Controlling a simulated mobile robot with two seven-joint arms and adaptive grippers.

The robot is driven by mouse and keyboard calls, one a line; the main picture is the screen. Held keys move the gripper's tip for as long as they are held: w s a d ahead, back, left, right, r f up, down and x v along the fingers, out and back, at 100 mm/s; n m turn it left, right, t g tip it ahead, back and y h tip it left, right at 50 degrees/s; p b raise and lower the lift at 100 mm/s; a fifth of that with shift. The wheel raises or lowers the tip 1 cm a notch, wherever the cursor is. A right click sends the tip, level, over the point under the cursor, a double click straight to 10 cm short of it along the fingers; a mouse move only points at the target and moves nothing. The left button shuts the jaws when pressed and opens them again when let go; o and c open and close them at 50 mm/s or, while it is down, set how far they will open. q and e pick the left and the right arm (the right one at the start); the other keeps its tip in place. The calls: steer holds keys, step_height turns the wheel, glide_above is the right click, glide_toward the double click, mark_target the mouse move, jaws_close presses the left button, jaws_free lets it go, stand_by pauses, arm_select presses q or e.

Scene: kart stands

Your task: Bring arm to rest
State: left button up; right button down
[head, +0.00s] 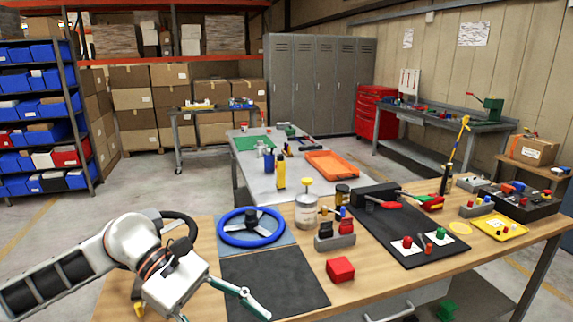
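My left arm (50,283) comes in from the left over the near left corner of the wooden workbench (375,287). My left gripper (227,316) points down and right at the bottom edge of the view. One finger with a green edge reaches over the black mat (275,278); the other is mostly cut off by the picture's bottom edge. The fingers look spread apart, and nothing shows between them. My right arm and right gripper are not in view.
A blue steering wheel (251,238) lies just beyond the mat. A red block (340,269), a grey holder (335,242) and a tin (306,212) stand to the right. Another mat (408,250) holds small parts. A second table (262,180) with an orange tray (332,164) stands behind.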

arm_select(q)
steer(key=w+d+r+n+t+h, duration=0.1)
steer(key=d+r+n+t+h, duration=0.15)
steer(key=d+n+h, duration=0.35)
steer(key=w+d+r+n+t+h, duration=0.1)
steer(key=w+d+n+t+h, duration=0.2)
steer(key=n, duration=0.5)
steer(key=w+a+f+n+t+y, duration=0.4)
steer(key=n+t, duration=0.3)
steer(key=n, duration=0.4)
steer(key=w+a+f+n+t+y, duration=0.2)
steer(key=a+f+n+t, duration=0.35)
steer(key=n+t, duration=0.4)
steer(key=s+a+f+n+g+y, duration=0.1)
steer(key=s+a+f+n+y, duration=0.2)
steer(key=f+n, duration=0.45)
steer(key=a+f+n+g+y, duration=0.1)
steer(key=a+f+n+y, duration=0.4)
steer(key=f, duration=0.3)
steer(key=s+a+f+n+g+y, duration=0.2)
steer(key=s+a+f+n, duration=0.1)
steer(key=s+f, duration=0.4)
steer(key=s+a+f+n+g+y, duration=0.2)
steer(key=s+f+n, duration=0.4)
steer(key=f, duration=0.4)
steer(key=shift+s+a+f+n+g, duration=0.25)
steer(key=shift+s+a+g, duration=0.35)
steer(key=shift+s, duration=0.3)
